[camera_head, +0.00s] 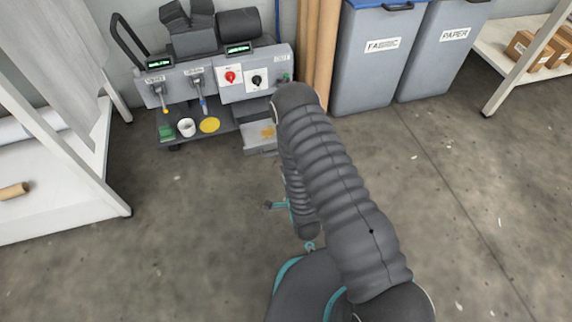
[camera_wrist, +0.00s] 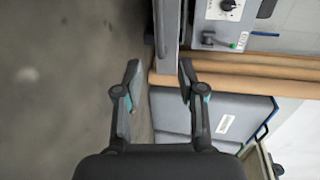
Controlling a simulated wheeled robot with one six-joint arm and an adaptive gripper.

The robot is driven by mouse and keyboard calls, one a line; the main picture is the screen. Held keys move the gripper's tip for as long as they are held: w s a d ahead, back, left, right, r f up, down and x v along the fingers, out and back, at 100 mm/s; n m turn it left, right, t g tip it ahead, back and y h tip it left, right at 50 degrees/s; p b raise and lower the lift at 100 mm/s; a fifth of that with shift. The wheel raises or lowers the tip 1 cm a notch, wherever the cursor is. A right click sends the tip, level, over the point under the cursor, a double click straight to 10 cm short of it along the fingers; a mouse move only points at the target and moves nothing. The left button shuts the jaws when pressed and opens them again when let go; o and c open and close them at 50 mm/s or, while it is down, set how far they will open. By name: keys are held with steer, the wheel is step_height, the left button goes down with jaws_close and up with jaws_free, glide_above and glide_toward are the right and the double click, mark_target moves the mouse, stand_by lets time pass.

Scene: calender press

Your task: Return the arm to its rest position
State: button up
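My gripper (camera_wrist: 159,72) is open and empty in the wrist view, its two dark fingers apart with teal parts on them. Floor, a grey upright edge and a brown tube show between and beyond the fingers. In the head view my dark, ribbed arm reaches from the lower right up toward the press machine (camera_head: 205,85). The arm hides part of the floor, and the gripper is mostly hidden behind it; only small teal and dark parts show to its left.
Brown cardboard tubes (camera_head: 318,50) stand right of the machine, beside two grey bins (camera_head: 373,60) (camera_head: 438,55). A white table (camera_head: 65,205) is at left, and a shelf with boxes (camera_head: 530,45) at far right. A white cup (camera_head: 186,128) stands on the machine's lower shelf. Floor at right is clear.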

steer(key=w+d+r+n+g+h+p, duration=0.15)
steer(key=w+r, duration=0.35)
steer(key=r, duration=0.7)
steer(key=w+d+r+n+g+h+p, duration=0.1)
steer(key=w+d+r+n+p, duration=0.3)
steer(key=r, duration=0.8)
steer(key=s+d+r+n+g+h, duration=0.1)
steer(key=s+d+r, duration=0.2)
steer(key=r, duration=0.5)
steer(key=s+d+r+n+g+h, duration=0.1)
steer(key=s+d+r+n+g, duration=0.15)
steer(key=r, duration=0.65)
steer(key=s+d+r+n+g+p, duration=0.1)
steer(key=s+r, duration=0.3)
steer(key=s, duration=0.5)
steer(key=s+d+r+n+g+p, duration=0.1)
steer(key=s+d+r, duration=0.3)
steer(key=s, duration=0.4)
steer(key=s+d+r+n+g+h+p, duration=0.1)
steer(key=s+d+r+n, duration=0.1)
steer(key=s+r, duration=0.3)
steer(key=s+d, duration=0.1)
steer(key=s, duration=0.3)
steer(key=shift+s+d+r+n, duration=0.2)
steer(key=shift+s+r+n, duration=0.1)
steer(key=shift+n, duration=0.1)
